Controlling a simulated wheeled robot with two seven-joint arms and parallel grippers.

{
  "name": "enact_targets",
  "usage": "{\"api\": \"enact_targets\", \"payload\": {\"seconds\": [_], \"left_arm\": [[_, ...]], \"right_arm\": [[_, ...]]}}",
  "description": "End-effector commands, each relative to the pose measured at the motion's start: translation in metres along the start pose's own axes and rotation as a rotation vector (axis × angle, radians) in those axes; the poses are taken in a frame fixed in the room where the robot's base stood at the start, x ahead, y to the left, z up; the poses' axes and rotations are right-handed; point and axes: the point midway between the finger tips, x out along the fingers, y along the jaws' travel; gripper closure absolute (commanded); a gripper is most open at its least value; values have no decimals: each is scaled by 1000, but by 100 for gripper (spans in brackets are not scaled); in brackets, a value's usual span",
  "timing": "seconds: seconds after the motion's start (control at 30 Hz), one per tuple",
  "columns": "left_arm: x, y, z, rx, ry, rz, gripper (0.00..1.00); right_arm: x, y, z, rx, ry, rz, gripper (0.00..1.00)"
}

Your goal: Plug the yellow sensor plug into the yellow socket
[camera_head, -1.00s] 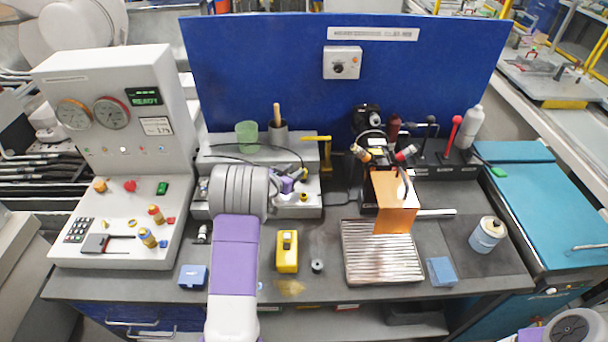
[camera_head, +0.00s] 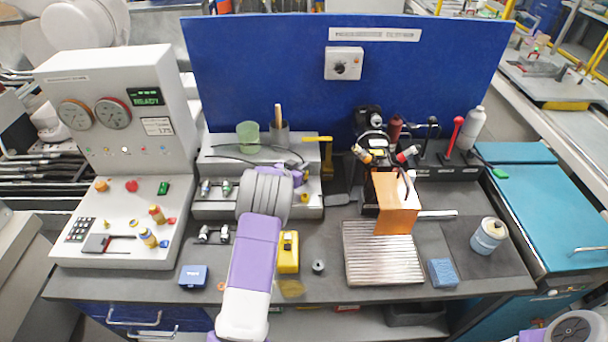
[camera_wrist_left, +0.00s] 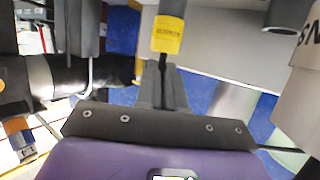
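My left gripper (camera_head: 296,171) is over the right part of the grey connector box (camera_head: 235,208). In the left wrist view its two fingers (camera_wrist_left: 165,75) are close together, at the near end of the yellow sensor plug (camera_wrist_left: 167,38). The plug is a grey cylinder with a yellow band, lined up with the fingers, and appears gripped. The contact itself is hard to see. A yellow fitting that looks like the yellow socket (camera_head: 305,198) shows on the box front, just below the gripper and apart from it. My right gripper is out of view.
A yellow device (camera_head: 288,258) stands on the bench just right of my left forearm. An orange bracket (camera_head: 396,205) and a ribbed metal plate (camera_head: 382,265) are to the right. A green cup (camera_head: 248,135) stands behind. Dark cables run over the box top.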

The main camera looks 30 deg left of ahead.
Motion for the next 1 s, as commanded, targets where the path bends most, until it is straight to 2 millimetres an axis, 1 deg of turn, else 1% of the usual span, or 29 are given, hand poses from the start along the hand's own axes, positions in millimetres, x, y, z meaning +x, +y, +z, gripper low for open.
{"api": "enact_targets", "payload": {"seconds": [0.27,0.37,0.47,0.7,0.8,0.9,1.0], "left_arm": [[0,0,0,0,0,0,100],[-1,0,-4,0,2,0,100],[-5,0,-15,-1,5,0,100],[-23,0,-62,-1,6,0,100],[-28,0,-78,-1,4,-1,100],[-34,-1,-87,-3,3,-3,100],[-42,-1,-85,-10,3,-16,100]], "right_arm": [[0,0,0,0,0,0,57],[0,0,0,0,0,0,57],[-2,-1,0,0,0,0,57],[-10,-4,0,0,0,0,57],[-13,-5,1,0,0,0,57],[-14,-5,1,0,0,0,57],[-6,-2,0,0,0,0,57]]}}
